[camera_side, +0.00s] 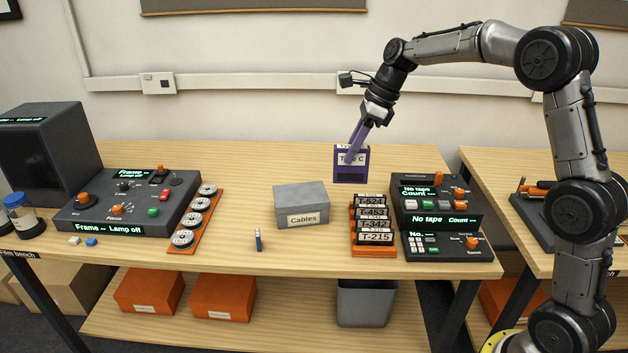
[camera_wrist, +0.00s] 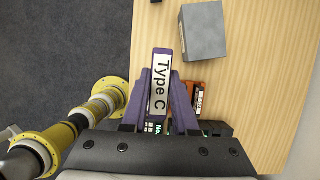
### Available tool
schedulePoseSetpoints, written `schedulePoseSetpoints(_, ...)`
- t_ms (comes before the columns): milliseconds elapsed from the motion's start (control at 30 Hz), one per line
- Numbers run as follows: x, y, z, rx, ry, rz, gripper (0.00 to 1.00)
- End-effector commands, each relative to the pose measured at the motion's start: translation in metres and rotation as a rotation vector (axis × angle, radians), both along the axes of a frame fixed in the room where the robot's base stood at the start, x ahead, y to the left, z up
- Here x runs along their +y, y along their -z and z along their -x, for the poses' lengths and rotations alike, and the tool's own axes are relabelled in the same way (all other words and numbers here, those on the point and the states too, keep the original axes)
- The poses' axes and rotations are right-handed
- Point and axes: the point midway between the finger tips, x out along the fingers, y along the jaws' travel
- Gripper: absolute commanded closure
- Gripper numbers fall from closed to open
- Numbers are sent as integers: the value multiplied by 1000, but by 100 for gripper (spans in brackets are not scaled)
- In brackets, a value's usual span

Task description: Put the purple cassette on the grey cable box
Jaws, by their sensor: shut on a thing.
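The purple cassette (camera_side: 350,172) hangs upright above the table, its label reading "Type C". My gripper (camera_side: 355,146) is shut on its upper edge. In the wrist view the cassette (camera_wrist: 160,84) sits between the two purple fingers (camera_wrist: 159,98), with its labelled edge facing the camera. The grey cable box (camera_side: 302,206), labelled "Cables", stands on the table, below and to the left of the cassette in the side view. Its lid is flat and bare. The box also shows in the wrist view (camera_wrist: 204,32), above and to the right of the cassette.
An orange rack (camera_side: 374,252) of labelled tapes and a dark tape console (camera_side: 436,220) stand right of the box. A row of reels (camera_side: 194,222) and a frame console (camera_side: 128,204) are to the left. Table behind the box is clear.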

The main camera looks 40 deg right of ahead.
Motion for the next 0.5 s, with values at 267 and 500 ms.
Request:
schedulePoseSetpoints(267, -8, 27, -59, -1, -1, 1, 100)
schedulePoseSetpoints(500, -12, 66, -93, -1, 0, 1, 100)
